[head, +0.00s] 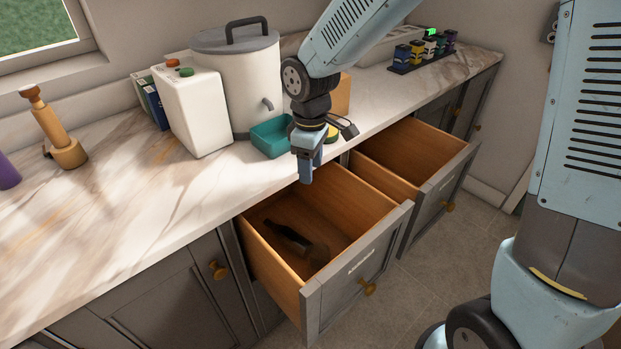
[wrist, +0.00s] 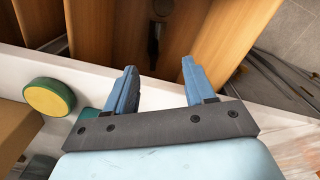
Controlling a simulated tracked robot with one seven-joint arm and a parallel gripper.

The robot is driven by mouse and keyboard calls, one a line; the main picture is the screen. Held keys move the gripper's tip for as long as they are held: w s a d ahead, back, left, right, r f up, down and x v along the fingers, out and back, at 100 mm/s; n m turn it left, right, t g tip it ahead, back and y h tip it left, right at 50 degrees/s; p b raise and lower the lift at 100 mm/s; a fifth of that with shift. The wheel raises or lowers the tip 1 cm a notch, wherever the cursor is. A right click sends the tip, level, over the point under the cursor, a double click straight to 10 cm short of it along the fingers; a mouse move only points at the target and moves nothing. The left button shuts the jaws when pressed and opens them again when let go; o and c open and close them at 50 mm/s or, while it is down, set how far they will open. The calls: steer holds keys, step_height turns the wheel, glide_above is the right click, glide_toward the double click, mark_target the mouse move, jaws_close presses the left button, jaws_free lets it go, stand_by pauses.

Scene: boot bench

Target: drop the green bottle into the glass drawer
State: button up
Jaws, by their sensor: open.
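My gripper (head: 307,172) is over the inner end of the open near drawer (head: 280,270), beside the counter edge. In the wrist view, my gripper (wrist: 158,72) has its fingers apart with nothing between them. A dark, bottle-shaped thing (head: 288,236) lies on its side on the floor of the near drawer, below my gripper. It looks almost black, so I cannot tell for sure that it is green. It also shows as a dark shape (wrist: 154,42) in the wrist view. A label (head: 361,261) on the drawer front is too small to read.
A second open drawer (head: 425,150) beyond looks empty. On the counter stand a white container (head: 197,110), a lidded dispenser (head: 240,85), a teal bin (head: 270,136), a wooden mill (head: 62,140) and a rack of small jars (head: 420,55). A yellow-green round sponge (wrist: 50,97) lies near the edge.

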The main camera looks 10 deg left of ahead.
steer(key=s+d+r+m+t, duration=0.1)
steer(key=d+r+m+t, duration=0.2)
steer(key=d+r+m, duration=0.9)
steer(key=s+d+r+m+t, duration=0.1)
steer(key=s+d+r, duration=0.3)
steer(key=d, duration=0.5)
steer(key=s+d+r+m+t, duration=0.1)
steer(key=s+d+r, duration=0.3)
steer(key=d, duration=0.6)
steer(key=s+m, duration=0.1)
steer(key=s, duration=0.1)
steer(key=shift+s+t, duration=0.3)
